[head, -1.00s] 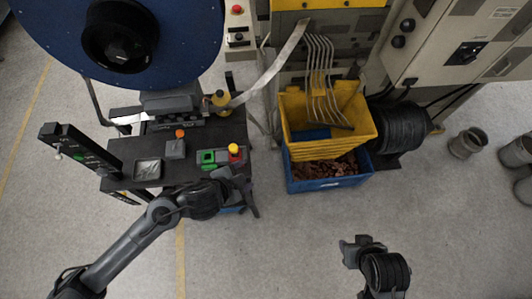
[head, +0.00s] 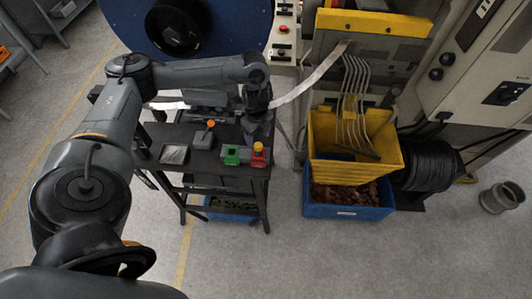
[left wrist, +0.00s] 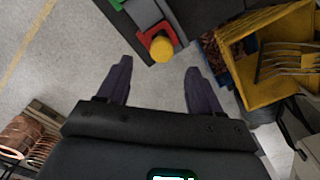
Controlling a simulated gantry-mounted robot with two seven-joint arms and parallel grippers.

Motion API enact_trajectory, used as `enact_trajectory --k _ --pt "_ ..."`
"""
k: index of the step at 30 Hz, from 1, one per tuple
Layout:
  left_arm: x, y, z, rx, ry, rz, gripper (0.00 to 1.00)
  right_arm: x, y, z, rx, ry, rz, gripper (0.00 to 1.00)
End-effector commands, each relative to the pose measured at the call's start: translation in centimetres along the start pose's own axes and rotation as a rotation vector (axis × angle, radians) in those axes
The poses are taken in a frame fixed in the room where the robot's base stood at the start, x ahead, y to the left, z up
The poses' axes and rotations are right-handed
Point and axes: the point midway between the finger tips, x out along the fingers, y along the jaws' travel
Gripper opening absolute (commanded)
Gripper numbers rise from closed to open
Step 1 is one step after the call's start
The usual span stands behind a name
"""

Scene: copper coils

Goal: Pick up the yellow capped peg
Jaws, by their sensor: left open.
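The yellow capped peg (head: 258,147) stands at a red block (head: 258,159) on the right end of the small black table. In the left wrist view the yellow cap (left wrist: 161,49) shows just beyond the fingertips, roughly centred between them, with the red block (left wrist: 150,34) behind it. My left gripper (left wrist: 157,72) is open and empty; the cap is not between its fingers. In the head view my left gripper (head: 258,128) points down just behind the peg, partly hidden by its own arm. My right gripper is out of view.
A green block (head: 231,155) sits beside the red one. A grey box with an orange knob (head: 203,139) and a metal tray (head: 174,154) share the table. Yellow bins (head: 350,172) and a blue crate (head: 345,212) stand to the right. Open floor lies in front.

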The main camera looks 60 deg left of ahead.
Motion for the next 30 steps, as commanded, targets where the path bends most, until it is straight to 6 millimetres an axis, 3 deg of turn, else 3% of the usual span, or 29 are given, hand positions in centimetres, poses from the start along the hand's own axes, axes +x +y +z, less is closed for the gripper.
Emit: enact_trajectory --k 1,14,24,30 --pt "1.1 0.1 0.0 -0.001 0.001 0.004 0.65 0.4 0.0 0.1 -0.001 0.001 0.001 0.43" --pt "4.2 -0.1 -0.1 0.003 0.001 -0.002 0.65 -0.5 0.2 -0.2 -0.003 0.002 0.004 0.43" --pt "8.2 -0.2 0.3 0.003 0.001 -0.001 0.65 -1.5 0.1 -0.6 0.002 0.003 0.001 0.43" --pt "8.9 -0.2 0.3 0.003 0.001 -0.003 0.65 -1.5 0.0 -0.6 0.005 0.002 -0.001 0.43"
